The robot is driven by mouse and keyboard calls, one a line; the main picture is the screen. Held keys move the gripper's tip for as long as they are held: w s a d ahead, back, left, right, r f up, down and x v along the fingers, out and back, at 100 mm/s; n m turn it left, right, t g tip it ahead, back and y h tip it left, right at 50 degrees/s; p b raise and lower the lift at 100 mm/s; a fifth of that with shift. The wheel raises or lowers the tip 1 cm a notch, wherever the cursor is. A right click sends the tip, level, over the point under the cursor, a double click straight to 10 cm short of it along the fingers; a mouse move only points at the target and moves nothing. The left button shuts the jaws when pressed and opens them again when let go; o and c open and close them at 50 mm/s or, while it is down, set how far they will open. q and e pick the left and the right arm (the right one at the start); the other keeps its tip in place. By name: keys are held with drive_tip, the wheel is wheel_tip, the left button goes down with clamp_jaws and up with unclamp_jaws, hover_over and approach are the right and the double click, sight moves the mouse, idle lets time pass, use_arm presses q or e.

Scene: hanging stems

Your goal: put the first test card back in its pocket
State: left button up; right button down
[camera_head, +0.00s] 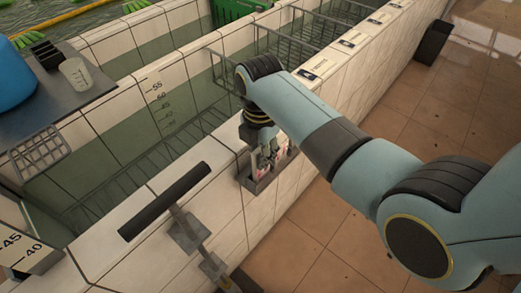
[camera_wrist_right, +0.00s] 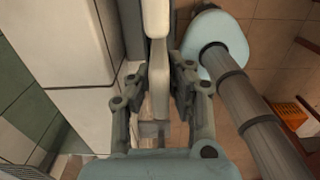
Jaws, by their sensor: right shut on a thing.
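My right gripper (camera_head: 262,147) is at the small grey pocket holder (camera_head: 263,184) on the outer side of the tiled wall, pointing down. In the right wrist view its fingers (camera_wrist_right: 159,78) are shut on a pale, thin test card (camera_wrist_right: 157,40), seen edge-on between them. White cards with red marks (camera_head: 281,144) show at the holder beside the gripper. The fingers hide part of the holder, and I cannot tell how deep the held card sits in it. My left gripper is not in view.
The tiled wall (camera_head: 225,205) runs beside the water basin, with wire racks (camera_head: 290,45) over it. A dark bin (camera_head: 432,42) is far right. The tan floor (camera_head: 310,240) is open.

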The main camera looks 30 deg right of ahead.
drive_tip(key=shift+f, duration=0.35)
idle(0.6)
drive_tip(key=c, duration=1.2)
unclamp_jaws()
